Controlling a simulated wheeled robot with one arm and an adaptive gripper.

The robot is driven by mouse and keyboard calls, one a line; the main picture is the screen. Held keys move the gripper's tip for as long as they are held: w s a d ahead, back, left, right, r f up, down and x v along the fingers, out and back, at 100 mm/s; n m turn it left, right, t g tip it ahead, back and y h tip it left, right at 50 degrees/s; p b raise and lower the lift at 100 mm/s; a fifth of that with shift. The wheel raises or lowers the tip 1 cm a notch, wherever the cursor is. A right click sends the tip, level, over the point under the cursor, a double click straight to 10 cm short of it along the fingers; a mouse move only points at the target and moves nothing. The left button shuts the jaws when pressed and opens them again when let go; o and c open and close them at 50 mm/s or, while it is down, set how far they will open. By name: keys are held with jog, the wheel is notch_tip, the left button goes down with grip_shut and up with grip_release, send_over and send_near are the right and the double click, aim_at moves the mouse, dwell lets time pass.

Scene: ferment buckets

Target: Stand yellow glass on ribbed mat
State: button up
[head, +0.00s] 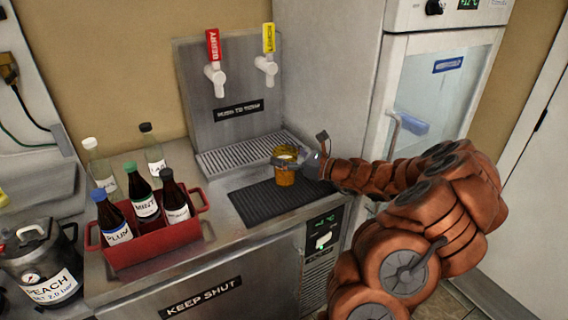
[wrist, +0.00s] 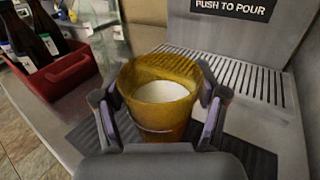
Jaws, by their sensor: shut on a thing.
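The yellow glass (head: 285,172) is upright in my gripper (head: 298,160), over the right part of the ribbed mat in the head view. In the wrist view the glass (wrist: 160,100) sits between the two fingers of my gripper (wrist: 160,110), which is shut on it. A pale round area shows inside the glass. The dark ribbed mat (head: 250,205) lies flat on the steel counter in front of the tap tower; part of it (wrist: 90,138) shows in the wrist view. I cannot tell whether the glass base touches the mat.
A drip tray (head: 225,163) lies behind the mat, under the red berry tap (head: 214,62) and yellow tap (head: 267,55). A red carrier (head: 150,252) with several bottles stands left of the mat. Two clear bottles stand behind it. A glass-door fridge (head: 435,110) stands at the right.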

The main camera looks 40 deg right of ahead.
jog(key=shift+f+p, duration=0.4)
jog(key=shift+f, duration=1.2)
jog(key=shift+f, duration=0.1)
jog(key=o, duration=1.8)
jog(key=shift+s, duration=0.1)
jog(key=b+v, duration=0.2)
jog(key=v, duration=0.9)
jog(key=shift+s+d, duration=0.2)
jog(key=shift+s, duration=0.15)
